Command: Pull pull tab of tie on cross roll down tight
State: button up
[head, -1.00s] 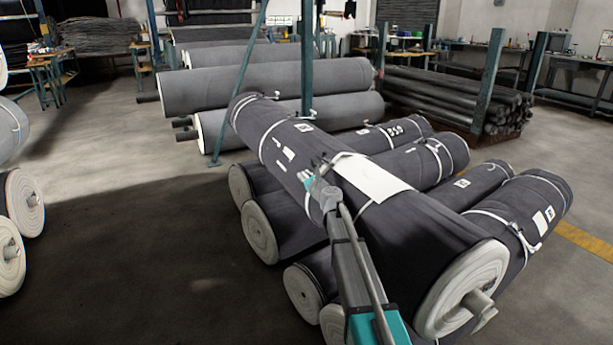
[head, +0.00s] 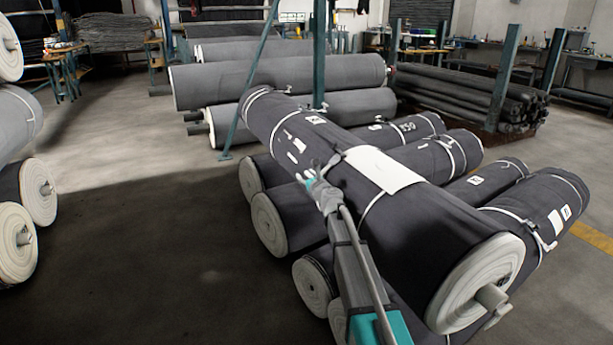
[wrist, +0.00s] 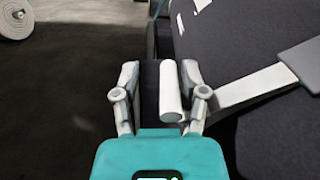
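The cross roll (head: 440,215) is a large dark roll lying diagonally over several others, with a white label sheet (head: 385,169) on top. A white tie goes around it beside the sheet; it shows in the wrist view as a pale band (wrist: 250,88). My gripper (head: 316,175) is at the roll's left side, near the tie. In the wrist view its fingers (wrist: 160,88) are apart. A small white cylindrical piece, apparently the pull tab (wrist: 171,92), lies between them, close to the right finger. Whether the left finger touches anything is unclear.
Dark rolls (head: 282,222) lie under the cross roll. More rolls (head: 280,80) lie behind, near a teal post (head: 319,55).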

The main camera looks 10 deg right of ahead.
jog(key=shift+d, duration=0.15)
jog(key=shift+s, duration=0.2)
jog(key=v, duration=1.1)
jog(key=shift+s, duration=0.25)
